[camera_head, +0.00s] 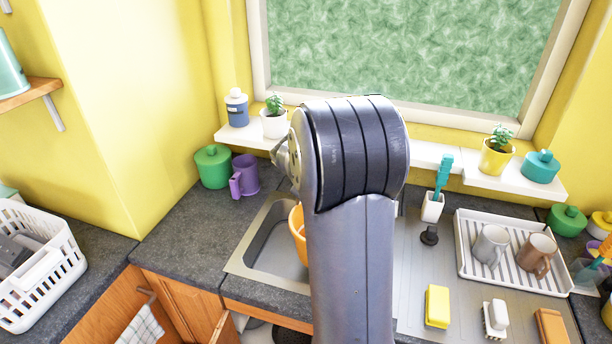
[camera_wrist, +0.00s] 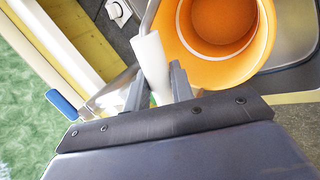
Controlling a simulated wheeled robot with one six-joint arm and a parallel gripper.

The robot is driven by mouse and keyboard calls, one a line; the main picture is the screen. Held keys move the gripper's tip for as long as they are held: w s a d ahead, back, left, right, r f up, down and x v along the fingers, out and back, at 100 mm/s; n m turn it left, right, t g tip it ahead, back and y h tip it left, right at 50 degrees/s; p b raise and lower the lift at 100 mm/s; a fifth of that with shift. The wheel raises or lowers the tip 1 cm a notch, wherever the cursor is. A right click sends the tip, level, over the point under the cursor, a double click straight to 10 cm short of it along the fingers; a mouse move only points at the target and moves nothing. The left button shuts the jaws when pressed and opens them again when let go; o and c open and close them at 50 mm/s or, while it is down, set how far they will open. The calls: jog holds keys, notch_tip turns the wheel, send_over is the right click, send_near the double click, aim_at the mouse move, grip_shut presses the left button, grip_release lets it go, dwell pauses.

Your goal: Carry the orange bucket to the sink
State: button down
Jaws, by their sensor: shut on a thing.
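The orange bucket (camera_head: 298,236) shows partly at the left edge of my arm in the head view, at the sink basin (camera_head: 268,252). My arm hides the rest of the bucket and my gripper there. In the wrist view the orange bucket (camera_wrist: 250,68) is seen from above, its round opening with a white ring inside. My gripper (camera_wrist: 158,82) is shut on the bucket's white handle grip (camera_wrist: 150,55), beside the rim. The steel sink (camera_wrist: 298,25) shows around the bucket. I cannot tell whether the bucket's base touches the basin floor.
A purple mug (camera_head: 245,176) and green canister (camera_head: 212,167) stand left of the sink. A dish rack (camera_head: 540,283) with two mugs and a yellow sponge (camera_head: 437,306) lie right. A window shelf (camera_head: 240,134) is behind. A white basket (camera_head: 48,285) sits far left.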

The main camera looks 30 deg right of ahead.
dwell(0.5)
jog(key=shift+f+b, duration=2.7)
jog(key=shift+f, duration=0.2)
jog(key=shift+s+f+b, duration=0.1)
jog(key=shift+f+b, duration=0.45)
jog(key=shift+b, duration=0.2)
jog(key=c, duration=1.1)
grip_release()
jog(key=shift+c, duration=0.2)
jog(key=shift+r, duration=0.1)
jog(key=p+v, duration=0.3)
jog(key=v, duration=0.4)
jog(key=shift+a+r+p, duration=0.25)
jog(key=shift+r+p, duration=0.05)
jog(key=shift+p, duration=0.05)
jog(key=shift+s, duration=0.1)
